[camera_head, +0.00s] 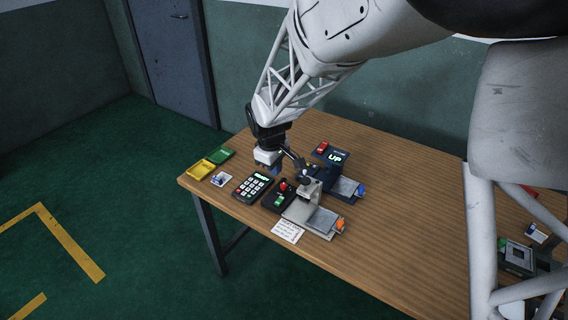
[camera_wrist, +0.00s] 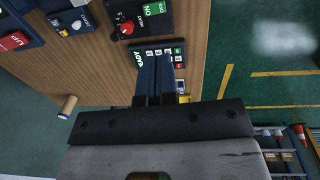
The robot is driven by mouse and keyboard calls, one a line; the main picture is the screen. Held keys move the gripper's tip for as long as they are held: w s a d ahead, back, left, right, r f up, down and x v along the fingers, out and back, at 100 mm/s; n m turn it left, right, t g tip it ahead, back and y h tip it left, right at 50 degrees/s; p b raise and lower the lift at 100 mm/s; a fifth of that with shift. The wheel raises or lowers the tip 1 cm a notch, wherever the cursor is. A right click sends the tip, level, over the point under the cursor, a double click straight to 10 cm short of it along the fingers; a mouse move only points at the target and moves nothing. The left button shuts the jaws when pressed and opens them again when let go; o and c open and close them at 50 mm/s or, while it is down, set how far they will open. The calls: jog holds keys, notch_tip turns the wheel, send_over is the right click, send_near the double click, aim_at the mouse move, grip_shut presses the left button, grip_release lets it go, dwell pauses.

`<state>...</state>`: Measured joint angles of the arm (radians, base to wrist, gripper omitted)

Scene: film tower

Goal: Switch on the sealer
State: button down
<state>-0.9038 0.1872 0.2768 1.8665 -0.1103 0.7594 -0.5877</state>
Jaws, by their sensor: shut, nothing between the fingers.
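A dark control box (camera_head: 272,203) with a red knob and a green switch stands beside a grey press (camera_head: 302,211) on the table. My gripper (camera_head: 276,170) is shut and empty, pointing down behind the keypad and the box. In the wrist view its fingers (camera_wrist: 157,62) overlap the keypad and hide part of it; whether they touch it I cannot tell.
A keypad (camera_head: 253,187) with a lit display lies left of the box. A yellow tray (camera_head: 201,169), a green tray (camera_head: 220,155) and a note sheet (camera_head: 287,232) lie nearby.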

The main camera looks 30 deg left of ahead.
aim_at(282, 197)
jog(key=shift+w+r+t, duration=0.1)
jog(key=shift+w+t, duration=0.2)
jog(key=shift+w, duration=0.45)
jog(key=f, duration=0.4)
jog(key=w+f, duration=0.1)
jog(key=f, duration=0.4)
jog(key=w+f, duration=0.1)
jog(key=f, duration=0.4)
